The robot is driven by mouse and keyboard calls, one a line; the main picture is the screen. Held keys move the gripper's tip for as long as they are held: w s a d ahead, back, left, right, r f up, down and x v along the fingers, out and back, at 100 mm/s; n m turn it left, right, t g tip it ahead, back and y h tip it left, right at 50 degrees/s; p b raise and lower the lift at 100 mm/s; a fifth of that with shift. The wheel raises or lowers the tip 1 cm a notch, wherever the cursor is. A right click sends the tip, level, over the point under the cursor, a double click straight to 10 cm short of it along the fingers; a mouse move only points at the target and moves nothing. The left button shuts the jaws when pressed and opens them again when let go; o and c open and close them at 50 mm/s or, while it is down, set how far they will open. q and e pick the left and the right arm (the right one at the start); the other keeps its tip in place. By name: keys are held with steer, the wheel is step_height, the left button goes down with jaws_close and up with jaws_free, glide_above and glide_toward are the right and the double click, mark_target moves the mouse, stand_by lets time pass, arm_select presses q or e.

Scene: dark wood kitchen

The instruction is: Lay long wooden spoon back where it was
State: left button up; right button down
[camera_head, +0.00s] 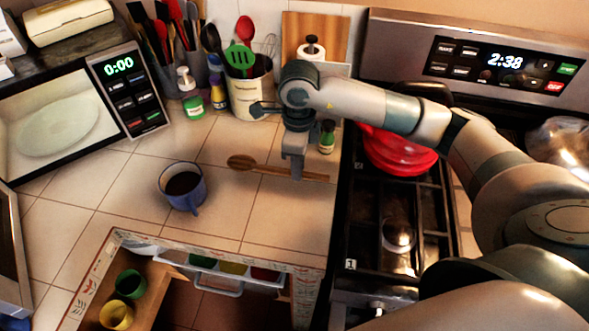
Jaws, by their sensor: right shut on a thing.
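The long wooden spoon (264,168) lies nearly level across the tiled counter, its bowl end to the left and its handle pointing right toward the stove. My right gripper (297,171) points down from above and is shut on the spoon's handle. I cannot tell whether the spoon touches the tiles or is just above them. My left gripper is not in view.
A blue mug (183,186) with dark liquid stands left of the spoon. Behind are a utensil crock (250,98), soap bottle (190,97) and small spice jar (326,138). The stove with a red pan (399,158) is right. An open drawer (165,290) is in front.

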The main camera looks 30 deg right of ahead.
steer(key=shift+w+a+f, duration=0.3)
steer(key=shift+w, duration=0.05)
steer(key=shift+f+p, duration=0.3)
steer(key=shift+p, duration=0.05)
step_height(320, 180, down, 2)
steer(key=shift+p, duration=0.5)
steer(key=shift+f, duration=0.45)
